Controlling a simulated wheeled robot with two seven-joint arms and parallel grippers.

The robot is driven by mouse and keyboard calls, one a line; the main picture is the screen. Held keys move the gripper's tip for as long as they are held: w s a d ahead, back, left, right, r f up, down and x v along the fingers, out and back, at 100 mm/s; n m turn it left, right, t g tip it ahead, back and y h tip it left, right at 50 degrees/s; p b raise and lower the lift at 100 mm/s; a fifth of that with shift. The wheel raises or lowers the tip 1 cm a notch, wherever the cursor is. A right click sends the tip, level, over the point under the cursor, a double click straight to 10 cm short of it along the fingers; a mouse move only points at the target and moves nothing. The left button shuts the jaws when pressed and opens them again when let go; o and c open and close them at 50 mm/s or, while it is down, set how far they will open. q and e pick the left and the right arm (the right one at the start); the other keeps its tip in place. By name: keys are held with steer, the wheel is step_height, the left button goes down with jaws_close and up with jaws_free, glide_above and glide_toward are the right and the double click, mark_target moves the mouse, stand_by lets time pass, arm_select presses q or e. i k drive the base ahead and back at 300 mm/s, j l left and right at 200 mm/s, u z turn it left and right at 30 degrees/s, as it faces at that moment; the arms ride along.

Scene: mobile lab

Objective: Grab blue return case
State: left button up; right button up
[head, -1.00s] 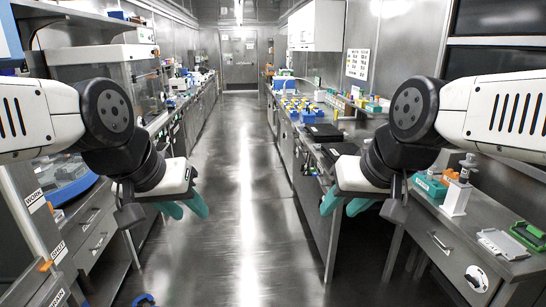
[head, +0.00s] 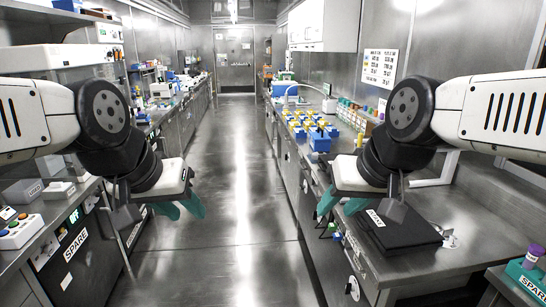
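No case that I can tell to be the blue return case shows in the head view. Blue racks with yellow-topped items (head: 300,122) stand on the right bench, and a blue box (head: 320,141) sits at their near end; I cannot read any label on them. My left gripper (head: 180,207) hangs over the aisle's left side, with its teal fingers apart and nothing between them. My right gripper (head: 341,205) is by the right bench edge, its teal fingers apart and empty, well nearer than the blue box.
The aisle floor (head: 215,190) is clear to the far door (head: 234,55). A black flat device (head: 400,232) lies on the right bench near my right gripper. A button box (head: 20,232) and grey boxes are on the left bench. A teal rack (head: 528,278) stands at lower right.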

mark_target(318, 141)
steer(key=i, duration=2.05)
steer(key=i+j+z, duration=0.1)
steer(key=i+z, duration=0.2)
steer(key=i, duration=0.2)
steer(key=i+j+z, duration=0.2)
steer(key=i+z, duration=0.15)
steer(key=i, duration=0.15)
steer(key=i+j+z, duration=0.3)
steer(key=i, duration=0.2)
